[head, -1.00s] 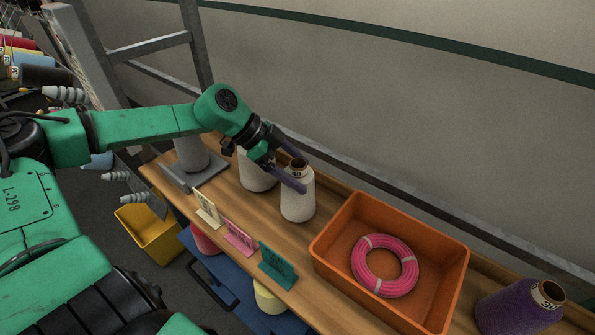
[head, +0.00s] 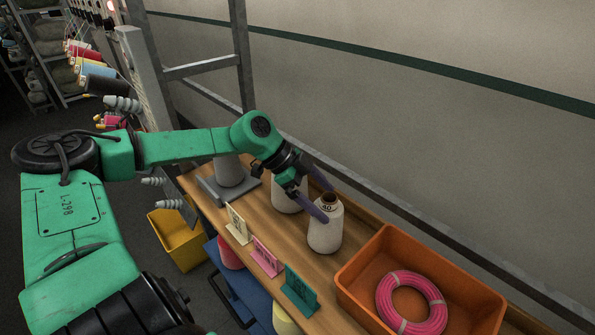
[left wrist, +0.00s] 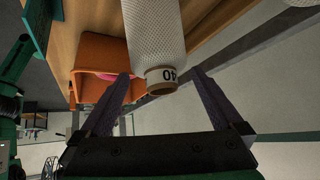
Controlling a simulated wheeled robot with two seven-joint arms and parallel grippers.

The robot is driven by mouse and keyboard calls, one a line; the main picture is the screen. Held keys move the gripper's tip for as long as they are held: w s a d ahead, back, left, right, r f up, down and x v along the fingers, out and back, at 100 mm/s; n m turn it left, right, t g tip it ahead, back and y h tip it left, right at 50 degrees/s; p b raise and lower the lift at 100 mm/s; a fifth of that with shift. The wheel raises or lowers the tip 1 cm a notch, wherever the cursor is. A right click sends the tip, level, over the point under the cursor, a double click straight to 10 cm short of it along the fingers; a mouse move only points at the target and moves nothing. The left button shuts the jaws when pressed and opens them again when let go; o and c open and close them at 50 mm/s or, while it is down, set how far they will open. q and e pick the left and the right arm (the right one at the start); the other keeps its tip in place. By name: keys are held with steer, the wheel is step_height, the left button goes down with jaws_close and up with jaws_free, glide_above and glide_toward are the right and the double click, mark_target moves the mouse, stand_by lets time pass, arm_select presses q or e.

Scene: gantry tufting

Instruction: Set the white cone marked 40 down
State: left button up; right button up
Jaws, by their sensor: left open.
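The white cone marked 40 (head: 325,232) stands upright on the wooden shelf (head: 283,232). My left gripper (head: 328,204) is open, with one purple-grey finger on each side of the cone's upper part. In the left wrist view the cone (left wrist: 153,35) shows between the two spread fingers (left wrist: 160,75), its label toward the camera, with a visible gap on each side. My right gripper is not in view.
Another pale cone (head: 287,197) stands close behind my left gripper, and a grey cone (head: 229,172) sits on a grey base. Cream (head: 237,224), pink (head: 266,257) and teal (head: 299,290) cards line the front edge. An orange bin (head: 372,259) with a pink coil (head: 411,304) stands right.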

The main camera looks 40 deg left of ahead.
arm_select(q)
steer(key=shift+s+a+r, duration=0.15)
steer(key=shift+a+r, duration=0.05)
steer(key=shift+r, duration=0.35)
steer(key=shift+v, duration=1.35)
steer(key=b+v, duration=0.2)
steer(key=v, duration=0.4)
